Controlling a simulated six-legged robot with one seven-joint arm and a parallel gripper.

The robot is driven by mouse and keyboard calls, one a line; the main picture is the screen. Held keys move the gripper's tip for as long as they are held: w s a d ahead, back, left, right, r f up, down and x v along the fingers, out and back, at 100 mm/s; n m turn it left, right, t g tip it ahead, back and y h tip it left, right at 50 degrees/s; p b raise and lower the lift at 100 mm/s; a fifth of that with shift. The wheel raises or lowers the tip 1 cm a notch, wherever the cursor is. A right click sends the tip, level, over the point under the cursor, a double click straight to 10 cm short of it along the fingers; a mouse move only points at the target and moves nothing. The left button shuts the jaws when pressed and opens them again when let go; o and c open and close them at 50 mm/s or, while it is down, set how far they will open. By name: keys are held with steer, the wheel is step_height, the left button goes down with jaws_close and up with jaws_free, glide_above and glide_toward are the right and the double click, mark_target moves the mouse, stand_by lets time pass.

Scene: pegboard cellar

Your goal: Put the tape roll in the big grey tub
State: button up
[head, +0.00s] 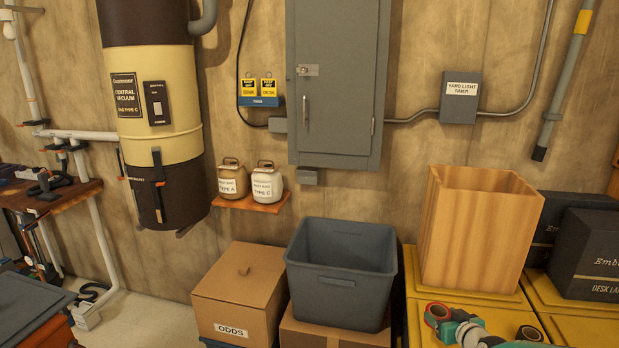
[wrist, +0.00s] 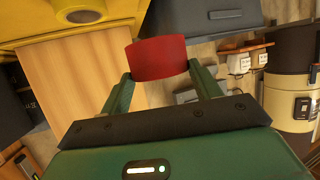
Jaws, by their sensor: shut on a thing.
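The tape roll (head: 437,314) is a red ring with a dark centre, held up at the lower right of the head view. My green gripper (head: 447,322) is shut on it. In the wrist view the red roll (wrist: 158,57) sits between the two green fingers of my gripper (wrist: 160,70). The big grey tub (head: 341,275) stands open-topped on a cardboard box, to the left of the roll in the head view. Its floor is hidden by its front wall. A grey container side (wrist: 208,16), likely the tub, shows at the top of the wrist view.
A tall wooden bin (head: 478,230) stands on yellow cabinets (head: 425,290) right of the tub. A cardboard box marked ODDS (head: 235,300) is left of it. Dark boxes (head: 590,250) stand at far right. A small shelf with jugs (head: 250,203) is on the wall.

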steer(key=s+a+f, duration=0.2)
steer(key=a+f, duration=0.1)
steer(key=a, duration=0.4)
steer(key=s+a+f+h, duration=0.1)
steer(key=a+f, duration=0.3)
steer(key=a, duration=0.4)
steer(key=s+a+f+m, duration=0.1)
steer(key=s+a+f, duration=0.2)
steer(key=a, duration=0.5)
steer(key=shift+s+f, duration=0.25)
steer(key=shift+f, duration=0.3)
